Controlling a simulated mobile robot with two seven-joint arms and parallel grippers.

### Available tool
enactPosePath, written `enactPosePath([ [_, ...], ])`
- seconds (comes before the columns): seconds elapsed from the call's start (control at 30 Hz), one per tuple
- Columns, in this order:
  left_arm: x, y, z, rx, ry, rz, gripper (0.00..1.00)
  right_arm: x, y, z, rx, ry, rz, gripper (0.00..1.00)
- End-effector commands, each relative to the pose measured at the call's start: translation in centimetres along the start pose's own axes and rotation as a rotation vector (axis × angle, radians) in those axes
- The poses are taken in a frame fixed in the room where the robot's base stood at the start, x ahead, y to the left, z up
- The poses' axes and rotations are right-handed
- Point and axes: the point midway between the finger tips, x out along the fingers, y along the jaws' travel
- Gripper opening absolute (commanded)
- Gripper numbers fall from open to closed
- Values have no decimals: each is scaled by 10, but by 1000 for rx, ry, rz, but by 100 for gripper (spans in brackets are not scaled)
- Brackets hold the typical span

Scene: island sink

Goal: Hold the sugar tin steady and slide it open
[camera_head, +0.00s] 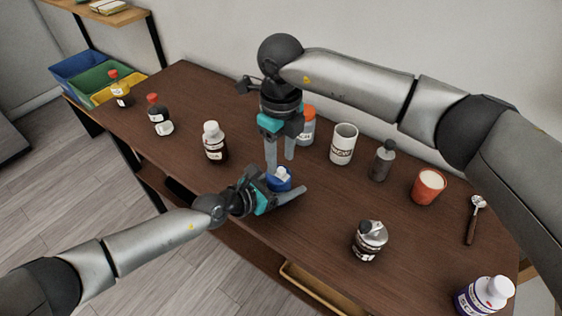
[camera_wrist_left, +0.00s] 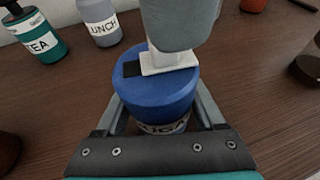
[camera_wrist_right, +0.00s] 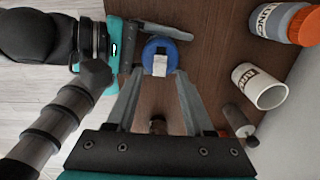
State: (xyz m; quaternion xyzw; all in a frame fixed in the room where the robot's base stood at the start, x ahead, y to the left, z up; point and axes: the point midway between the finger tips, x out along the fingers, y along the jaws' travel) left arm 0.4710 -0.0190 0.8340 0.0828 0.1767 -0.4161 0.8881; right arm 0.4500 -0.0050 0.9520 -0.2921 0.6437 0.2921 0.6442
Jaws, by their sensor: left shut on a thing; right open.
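The sugar tin (camera_head: 281,184) stands upright on the brown table, with a blue lid and a pale slide tab on top. In the left wrist view the tin (camera_wrist_left: 155,97) shows part of its label, and a dark patch lies beside the tab (camera_wrist_left: 168,62). My left gripper (camera_head: 283,187) is shut around the tin's sides. My right gripper (camera_head: 280,164) is open and points down from above, its fingertips close over the lid. In the left wrist view one of its fingers overlaps the tab; I cannot tell whether it touches. In the right wrist view the tin (camera_wrist_right: 160,50) shows between the open fingers.
A white mug (camera_head: 343,144), an orange-capped bottle (camera_head: 308,128) and a grey bottle (camera_head: 382,160) stand behind the tin. A white-capped dark bottle (camera_head: 215,144) is to its left.

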Motion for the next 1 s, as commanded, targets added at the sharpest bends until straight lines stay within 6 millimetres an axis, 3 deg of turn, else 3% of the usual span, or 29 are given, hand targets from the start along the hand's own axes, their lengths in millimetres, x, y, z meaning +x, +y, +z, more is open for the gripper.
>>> enactPosePath([
  [0.2, 0, 0, -1, 0, 2, 1, 9, -50, -1, 1, 0, -4, -3, 52],
  [0.4, 0, 0, -1, 1, 2, 1, 9, -82, -1, 0, 1, -3, -2, 52],
  [0.6, 0, 0, -1, 1, 2, 0, 9, -94, 0, 0, 1, 0, -1, 52],
  [0.93, 0, 0, -1, 1, 2, 0, 9, -94, 0, 0, 1, 0, 0, 52],
  [0.97, 0, 0, -1, 1, 2, 0, 72, -94, 0, 0, 1, 0, 0, 52],
  [1.0, 0, 0, -1, 1, 2, 0, 76, -94, 0, 0, 1, 0, 0, 52],
])
